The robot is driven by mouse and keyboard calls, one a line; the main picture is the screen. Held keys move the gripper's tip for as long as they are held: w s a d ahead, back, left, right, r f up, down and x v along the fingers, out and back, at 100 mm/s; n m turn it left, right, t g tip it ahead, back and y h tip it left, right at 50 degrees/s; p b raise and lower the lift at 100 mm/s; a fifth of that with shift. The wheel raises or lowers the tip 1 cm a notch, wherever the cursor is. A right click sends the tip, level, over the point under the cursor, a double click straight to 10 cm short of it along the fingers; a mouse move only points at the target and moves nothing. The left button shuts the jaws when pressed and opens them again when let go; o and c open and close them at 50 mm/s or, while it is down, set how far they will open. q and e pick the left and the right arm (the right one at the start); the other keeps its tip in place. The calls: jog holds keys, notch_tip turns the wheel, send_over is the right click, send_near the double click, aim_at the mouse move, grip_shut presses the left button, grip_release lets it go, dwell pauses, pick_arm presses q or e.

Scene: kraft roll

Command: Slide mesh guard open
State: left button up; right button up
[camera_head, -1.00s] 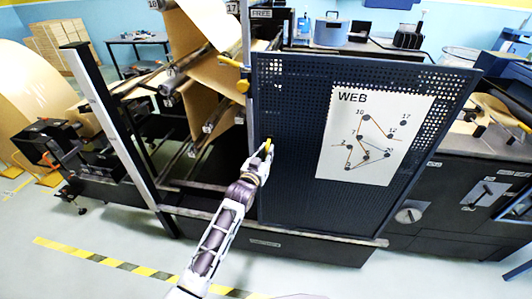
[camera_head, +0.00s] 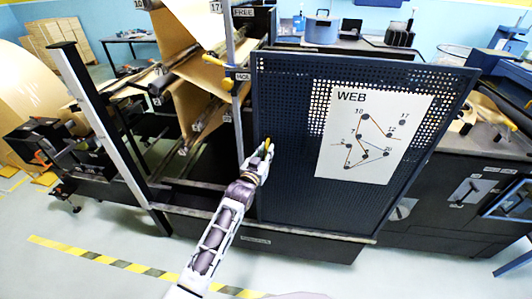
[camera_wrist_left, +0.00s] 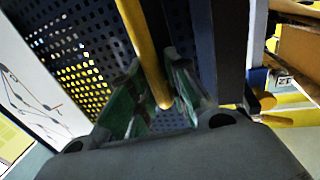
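The mesh guard (camera_head: 285,115) is a dark blue perforated panel, standing upright in front of the machine with a white WEB diagram on it. It also shows in the left wrist view (camera_wrist_left: 78,40). A yellow handle (camera_head: 269,145) is near its left edge; it is a yellow bar in the left wrist view (camera_wrist_left: 143,45). My left gripper (camera_head: 264,152) is at that handle, its greenish fingers (camera_wrist_left: 157,85) close on both sides of the bar. The fingers look shut on it. My right gripper is not in view.
Left of the guard, a bay with rollers and brown paper web (camera_head: 205,85) is open to view. A post (camera_head: 238,110) stands just left of the guard. A black and silver upright (camera_head: 110,140) is farther left. Machine cabinets (camera_head: 465,185) are at the right.

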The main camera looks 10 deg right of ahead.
pick_arm(q)
jog(key=shift+o, duration=1.2)
jog(key=shift+r, duration=0.3)
jog(key=shift+f, duration=0.15)
jog(key=shift+s+a+f, duration=0.1)
jog(key=shift+s+a, duration=0.1)
jog(key=shift+s, duration=0.05)
jog(key=shift+v, duration=5.65)
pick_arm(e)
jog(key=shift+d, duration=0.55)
